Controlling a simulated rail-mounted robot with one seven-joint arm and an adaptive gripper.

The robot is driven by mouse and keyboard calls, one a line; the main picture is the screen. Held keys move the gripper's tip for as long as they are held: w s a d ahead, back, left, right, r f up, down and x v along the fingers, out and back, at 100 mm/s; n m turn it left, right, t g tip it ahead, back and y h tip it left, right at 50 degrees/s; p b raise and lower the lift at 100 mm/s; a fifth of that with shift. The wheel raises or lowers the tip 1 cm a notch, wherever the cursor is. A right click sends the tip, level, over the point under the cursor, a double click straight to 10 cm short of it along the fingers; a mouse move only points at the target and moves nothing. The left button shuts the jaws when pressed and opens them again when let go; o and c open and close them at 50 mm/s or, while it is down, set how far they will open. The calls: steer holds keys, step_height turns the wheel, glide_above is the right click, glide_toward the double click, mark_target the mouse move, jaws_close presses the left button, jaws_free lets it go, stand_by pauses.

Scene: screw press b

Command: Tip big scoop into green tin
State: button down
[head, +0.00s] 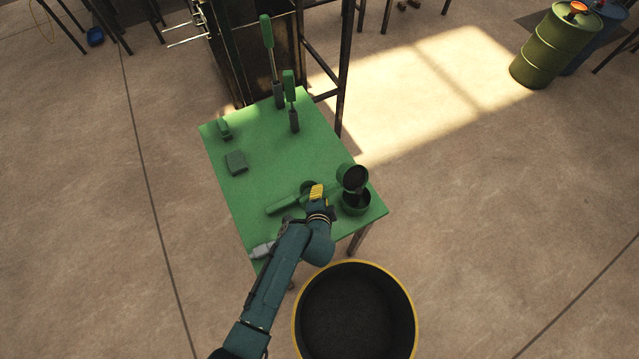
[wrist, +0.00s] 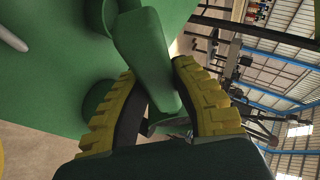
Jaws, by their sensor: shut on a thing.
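My gripper (head: 318,193) has its yellow fingers closed around the green handle of the big scoop (head: 285,205). In the wrist view the handle (wrist: 145,55) passes between the two fingers (wrist: 160,105). The scoop's bowl (head: 352,176) is at the right end of the handle, with dark material showing in it. The bowl is just above and behind a round green tin (head: 357,208) near the table's right corner. The tin's inside looks dark, and the bowl partly covers it. I cannot tell how far the bowl is tilted or whether it touches the tin.
The green table (head: 265,140) also bears a dark green block (head: 236,162), a smaller green piece (head: 224,128) and two upright green-handled tools (head: 290,88). A large yellow-rimmed drum (head: 357,262) stands in front.

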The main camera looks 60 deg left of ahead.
steer(key=shift+d+f+m+y+b, duration=0.2)
steer(key=shift+y+b, duration=0.35)
steer(key=shift+b, duration=0.9)
steer(key=shift+d+f+m+y+b, duration=0.15)
steer(key=shift+y+b, duration=0.4)
steer(key=shift+b, duration=0.9)
steer(key=y+b, duration=0.1)
steer(key=b, duration=0.4)
steer(key=d+m+t+y+b, duration=0.1)
steer(key=y+b, duration=0.1)
steer(key=b, duration=0.3)
steer(key=shift+d+t+b, duration=0.1)
steer(key=shift+t+b, duration=0.2)
steer(key=shift+b, duration=0.1)
steer(key=shift+d+r+m+y+b, duration=0.15)
steer(key=shift+m+y+b, duration=0.2)
steer(key=shift+b, duration=0.35)
